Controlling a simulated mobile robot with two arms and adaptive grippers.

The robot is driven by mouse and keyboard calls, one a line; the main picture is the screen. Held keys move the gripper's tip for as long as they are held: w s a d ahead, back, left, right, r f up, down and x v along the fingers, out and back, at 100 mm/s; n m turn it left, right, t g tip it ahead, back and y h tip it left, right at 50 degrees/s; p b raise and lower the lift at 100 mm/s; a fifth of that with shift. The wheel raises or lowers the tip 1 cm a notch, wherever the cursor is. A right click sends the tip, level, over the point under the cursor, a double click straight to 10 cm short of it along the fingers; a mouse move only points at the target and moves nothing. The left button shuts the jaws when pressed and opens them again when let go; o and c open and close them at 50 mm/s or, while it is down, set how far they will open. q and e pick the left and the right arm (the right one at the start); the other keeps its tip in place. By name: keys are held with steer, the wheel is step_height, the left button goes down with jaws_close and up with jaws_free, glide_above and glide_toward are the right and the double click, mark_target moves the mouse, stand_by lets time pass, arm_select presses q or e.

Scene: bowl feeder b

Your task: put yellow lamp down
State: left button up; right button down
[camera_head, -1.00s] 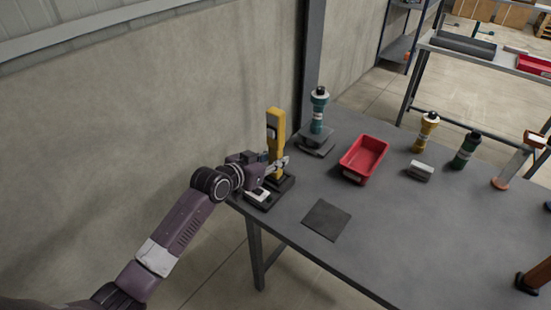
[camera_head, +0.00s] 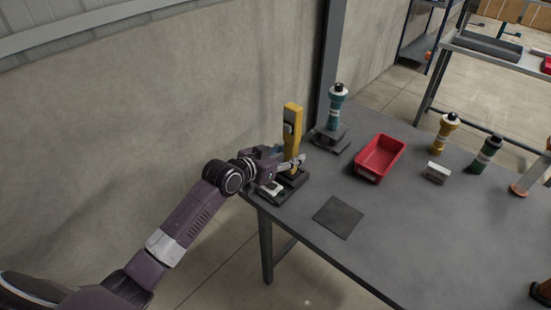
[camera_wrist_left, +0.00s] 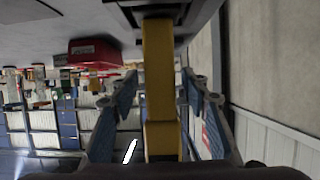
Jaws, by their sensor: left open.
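The yellow lamp (camera_head: 292,140) stands upright in a dark base (camera_head: 284,186) at the table's left corner in the head view. My left gripper (camera_head: 296,163) is at the lower part of the lamp. In the left wrist view the lamp (camera_wrist_left: 159,75) runs between the two blue-padded fingers of my left gripper (camera_wrist_left: 158,112). The fingers are open, with gaps visible on both sides of the lamp. My right gripper is in neither view.
A teal lamp-like object (camera_head: 335,110) stands on a grey base behind the yellow lamp. A red bin (camera_head: 379,157) and a dark square mat (camera_head: 338,217) lie to the right. Yellow (camera_head: 445,132) and green (camera_head: 485,155) bottle-like items stand farther right. A wall rises behind the left arm.

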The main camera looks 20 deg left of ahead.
arm_select(q)
steer(key=v, duration=1.1)
steer(key=shift+b, duration=0.35)
steer(key=shift+s+f, duration=0.1)
steer(key=s+d+f+g+y, duration=0.1)
steer(key=s+d+f+g, duration=0.3)
steer(key=s+f, duration=0.7)
steer(key=s+f+n+g+y, duration=0.1)
steer(key=s+f+g+y, duration=0.15)
steer(key=s, duration=0.75)
steer(key=s+f+n+g+y, duration=0.1)
steer(key=s+f+g, duration=0.25)
steer(key=s, duration=0.65)
step_height(320, 180, down, 28)
steer(key=s, duration=0.2)
steer(key=s+a+f, duration=0.2)
steer(key=s+f, duration=0.5)
steer(key=s, duration=0.1)
steer(key=s+a+f+g, duration=0.1)
steer(key=s+f, duration=0.6)
steer(key=s, duration=0.1)
steer(key=shift+s+a+f+g, duration=0.3)
steer(key=shift+s+a+f, duration=0.05)
steer(key=shift+a, duration=0.05)
